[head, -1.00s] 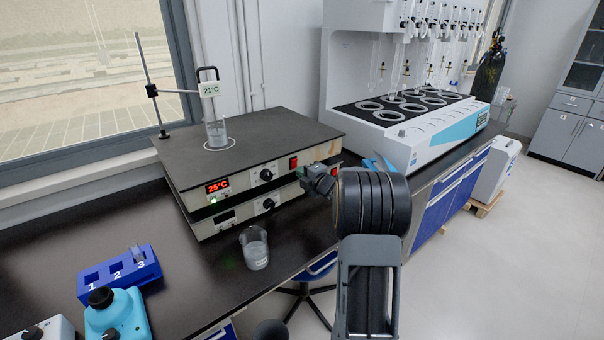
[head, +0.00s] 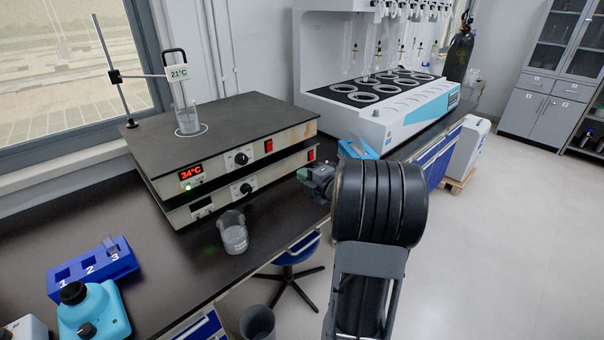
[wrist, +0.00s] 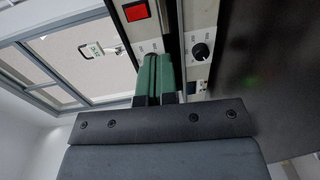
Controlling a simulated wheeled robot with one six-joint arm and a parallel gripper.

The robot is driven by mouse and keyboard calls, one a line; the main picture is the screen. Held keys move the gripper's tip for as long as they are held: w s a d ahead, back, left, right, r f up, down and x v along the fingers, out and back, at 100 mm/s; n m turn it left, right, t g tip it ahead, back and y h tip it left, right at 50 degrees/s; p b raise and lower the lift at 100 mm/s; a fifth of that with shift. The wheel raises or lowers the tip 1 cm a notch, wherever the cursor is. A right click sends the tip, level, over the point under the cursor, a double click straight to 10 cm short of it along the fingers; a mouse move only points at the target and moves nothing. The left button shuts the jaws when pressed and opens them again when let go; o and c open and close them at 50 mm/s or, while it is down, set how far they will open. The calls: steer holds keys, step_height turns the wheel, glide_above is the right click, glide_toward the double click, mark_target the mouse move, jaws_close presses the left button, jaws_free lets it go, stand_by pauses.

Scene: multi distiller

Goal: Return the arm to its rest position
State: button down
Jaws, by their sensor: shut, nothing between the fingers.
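My arm is in the lower middle of the head view, its dark ribbed joint in front of the bench edge. My gripper (head: 309,176) is partly hidden behind the arm, close to the right end of the stacked hotplates (head: 232,175). In the wrist view my gripper's green fingers (wrist: 154,78) are together with nothing between them. They point towards the hotplates' front panel, with a red switch (wrist: 136,10) and a black knob (wrist: 200,52) beyond them. Whether the fingers touch the panel I cannot tell.
A glass beaker (head: 233,232) stands on the bench before the hotplates. Another beaker (head: 187,118) with a thermometer sits on the upper plate. A blue numbered rack (head: 94,268) and a blue device (head: 92,312) are at left. A white multi-position distiller (head: 395,112) stands behind. Open floor lies right.

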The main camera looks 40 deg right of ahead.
stand_by(0.5)
